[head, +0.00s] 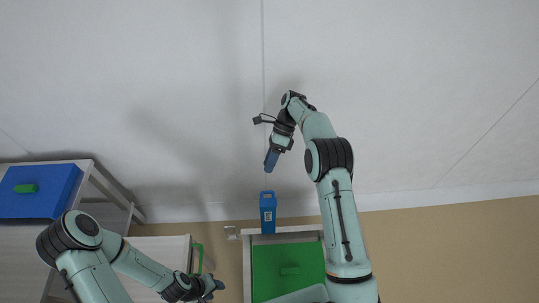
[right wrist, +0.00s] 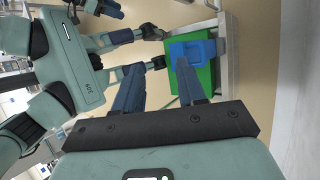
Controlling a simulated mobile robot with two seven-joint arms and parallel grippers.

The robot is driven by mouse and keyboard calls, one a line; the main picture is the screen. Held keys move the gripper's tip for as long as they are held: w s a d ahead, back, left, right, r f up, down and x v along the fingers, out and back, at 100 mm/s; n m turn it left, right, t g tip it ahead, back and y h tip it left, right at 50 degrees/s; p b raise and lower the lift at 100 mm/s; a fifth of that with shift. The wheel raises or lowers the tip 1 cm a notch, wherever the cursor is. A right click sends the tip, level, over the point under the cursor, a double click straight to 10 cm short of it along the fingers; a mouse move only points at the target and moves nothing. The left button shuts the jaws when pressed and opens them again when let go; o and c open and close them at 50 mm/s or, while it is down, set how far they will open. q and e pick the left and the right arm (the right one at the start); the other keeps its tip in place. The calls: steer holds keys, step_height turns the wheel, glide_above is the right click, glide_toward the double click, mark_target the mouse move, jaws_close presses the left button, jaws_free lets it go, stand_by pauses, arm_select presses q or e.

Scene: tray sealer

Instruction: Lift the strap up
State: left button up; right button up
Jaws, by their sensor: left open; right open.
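No strap can be made out for certain. A thin green loop (head: 198,257) stands upright at the edge of a pale cabinet in the head view, and I cannot tell if it is the strap. My left gripper (head: 217,287) is low in the picture, just right of and below this loop, with nothing seen in it. My right gripper (head: 271,160) is raised high above the blue box (head: 268,213), apart from it. Its two blue fingers are spread and empty in the right wrist view (right wrist: 157,88), with a blue object (right wrist: 192,52) beyond them.
A blue panel (head: 40,200) with a green handle (head: 26,188) sits on a shelf at the left. The space around my right gripper is clear.

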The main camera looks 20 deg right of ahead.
steer(key=shift+a+r, duration=0.1)
steer(key=shift+r, duration=1.5)
